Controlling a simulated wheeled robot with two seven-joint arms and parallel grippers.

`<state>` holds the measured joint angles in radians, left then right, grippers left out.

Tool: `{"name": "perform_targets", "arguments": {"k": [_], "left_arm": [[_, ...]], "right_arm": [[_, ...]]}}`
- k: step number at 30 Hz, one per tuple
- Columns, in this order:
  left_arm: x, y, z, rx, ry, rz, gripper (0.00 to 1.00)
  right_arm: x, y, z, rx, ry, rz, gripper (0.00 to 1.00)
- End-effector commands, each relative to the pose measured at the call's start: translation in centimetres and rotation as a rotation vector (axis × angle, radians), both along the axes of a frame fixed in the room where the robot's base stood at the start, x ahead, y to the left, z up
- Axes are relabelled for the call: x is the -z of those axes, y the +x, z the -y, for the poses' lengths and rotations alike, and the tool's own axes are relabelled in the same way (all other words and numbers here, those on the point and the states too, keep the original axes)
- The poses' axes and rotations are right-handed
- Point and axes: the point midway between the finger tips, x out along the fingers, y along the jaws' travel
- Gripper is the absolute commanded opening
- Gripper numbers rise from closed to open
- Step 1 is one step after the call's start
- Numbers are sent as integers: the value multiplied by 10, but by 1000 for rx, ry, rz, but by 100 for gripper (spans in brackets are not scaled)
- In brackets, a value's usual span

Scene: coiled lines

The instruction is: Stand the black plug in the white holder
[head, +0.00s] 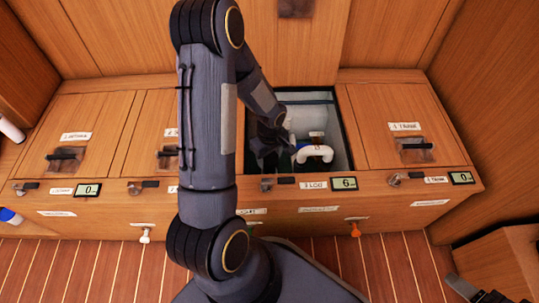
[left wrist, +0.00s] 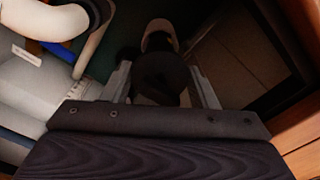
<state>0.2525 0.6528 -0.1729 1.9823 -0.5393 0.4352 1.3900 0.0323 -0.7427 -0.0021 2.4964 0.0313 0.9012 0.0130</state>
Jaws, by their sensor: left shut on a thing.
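My left gripper (head: 268,150) reaches down into the open compartment in the bench. In the left wrist view its two grey fingers (left wrist: 160,88) are shut on a dark rounded thing, which I take for the black plug (left wrist: 160,72). A pale, cream-coloured part (left wrist: 160,35) shows just beyond the plug; I cannot tell whether it is joined to it. A white bent piece (head: 315,153) stands beside the gripper, perhaps the white holder; I cannot tell for sure. A dark part at the lower right edge may be my right gripper (head: 482,293); its jaws are unclear.
The open compartment (head: 349,140) has upright walls close around the gripper. A small display (head: 343,184) reads 6.

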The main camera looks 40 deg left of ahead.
Motion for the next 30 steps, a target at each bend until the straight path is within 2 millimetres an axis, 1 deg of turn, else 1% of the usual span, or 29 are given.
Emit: {"name": "perform_targets", "arguments": {"k": [30], "left_arm": [[27, 0, 0, 0, 0, 0, 26]], "right_arm": [[24, 0, 0, 0, 0, 0, 76]]}}
